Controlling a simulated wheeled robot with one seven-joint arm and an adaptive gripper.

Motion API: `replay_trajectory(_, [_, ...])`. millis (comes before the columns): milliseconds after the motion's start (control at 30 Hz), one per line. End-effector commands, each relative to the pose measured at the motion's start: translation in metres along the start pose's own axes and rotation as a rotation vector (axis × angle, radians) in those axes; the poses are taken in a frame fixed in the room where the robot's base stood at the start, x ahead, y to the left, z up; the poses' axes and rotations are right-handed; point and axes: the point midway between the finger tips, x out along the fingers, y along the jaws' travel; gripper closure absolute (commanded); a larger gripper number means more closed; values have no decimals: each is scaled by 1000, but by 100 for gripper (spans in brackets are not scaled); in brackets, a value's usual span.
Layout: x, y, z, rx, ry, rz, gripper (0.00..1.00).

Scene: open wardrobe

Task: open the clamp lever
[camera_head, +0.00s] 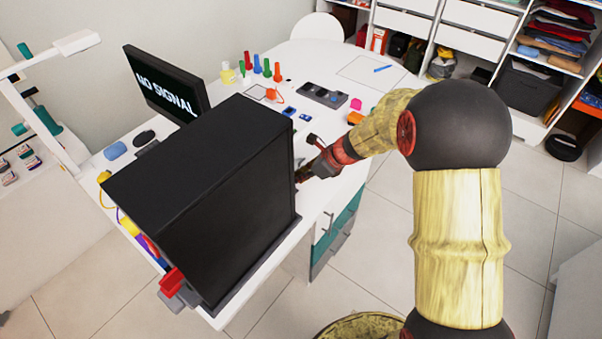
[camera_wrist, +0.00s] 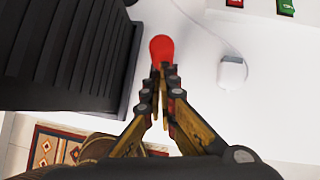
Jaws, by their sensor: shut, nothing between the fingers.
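A red rounded knob (camera_wrist: 161,48) shows in the wrist view, just past my fingertips and beside a black ribbed box. I cannot tell if it is the clamp lever, or if my fingertips touch it. My gripper (camera_wrist: 163,84) is shut, with nothing seen between its fingers. In the head view my gripper (camera_head: 303,174) is low over the white desk, close to the right side of the large black box (camera_head: 190,190), which partly hides it. A red and grey part (camera_head: 173,284) sticks out at the near left corner of that box.
The black box's ribbed side (camera_wrist: 75,50) stands close left of my fingers. A white device with a cable (camera_wrist: 232,72) lies to the right. Farther back are a monitor (camera_head: 165,85), several coloured pieces and a dark tray (camera_head: 324,95).

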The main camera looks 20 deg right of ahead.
Motion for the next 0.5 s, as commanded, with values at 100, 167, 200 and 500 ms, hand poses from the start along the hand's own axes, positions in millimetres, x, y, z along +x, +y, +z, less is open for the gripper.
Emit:
replay_trajectory(100, [-4,1,8,3,34,8,100])
replay_trajectory(167, [-5,0,10,5,54,10,100])
replay_trajectory(200, [-5,0,12,7,68,12,100])
replay_trajectory(500, [-2,-2,22,21,173,27,100])
